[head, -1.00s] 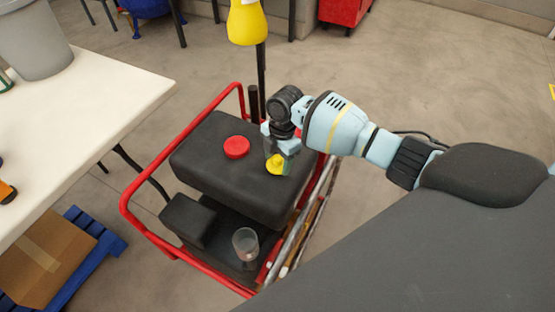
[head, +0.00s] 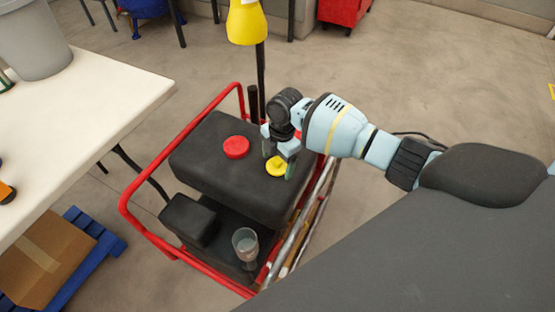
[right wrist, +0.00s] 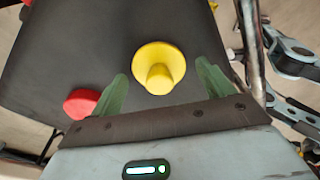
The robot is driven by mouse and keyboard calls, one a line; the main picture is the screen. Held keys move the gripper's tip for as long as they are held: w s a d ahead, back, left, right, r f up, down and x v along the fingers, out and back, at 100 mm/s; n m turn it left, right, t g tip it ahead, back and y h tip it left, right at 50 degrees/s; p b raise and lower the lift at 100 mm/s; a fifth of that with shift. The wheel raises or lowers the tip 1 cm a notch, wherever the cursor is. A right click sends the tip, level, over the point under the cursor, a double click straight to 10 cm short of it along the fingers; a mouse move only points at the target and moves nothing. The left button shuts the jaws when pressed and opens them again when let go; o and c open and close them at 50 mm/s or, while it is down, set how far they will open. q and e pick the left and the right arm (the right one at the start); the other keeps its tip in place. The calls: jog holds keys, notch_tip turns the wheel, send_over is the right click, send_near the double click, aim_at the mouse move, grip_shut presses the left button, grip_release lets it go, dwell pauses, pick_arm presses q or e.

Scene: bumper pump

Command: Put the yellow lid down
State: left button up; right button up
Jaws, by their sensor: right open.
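The yellow lid (head: 276,167) is a small round disc with a raised knob. It lies on the black top of the red-framed cart (head: 215,172), knob up. In the right wrist view the yellow lid (right wrist: 159,67) shows just ahead of and between my right gripper's green fingers (right wrist: 160,88), which are spread apart and not touching it. In the head view my right gripper (head: 279,168) is open, low over the cart top at the lid. My left gripper is not in view.
A red round piece (head: 236,147) lies on the cart top, left of the lid. A yellow lamp-like shape (head: 247,22) on a dark pole stands behind the cart. A clear glass (head: 245,243) stands on the lower shelf. A white table (head: 85,120) is at left.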

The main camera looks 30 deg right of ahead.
notch_tip(320, 180, up, 12)
jog(key=d+p, duration=0.1)
jog(key=shift+d, duration=0.2)
jog(key=shift+w, duration=0.1)
dwell(0.5)
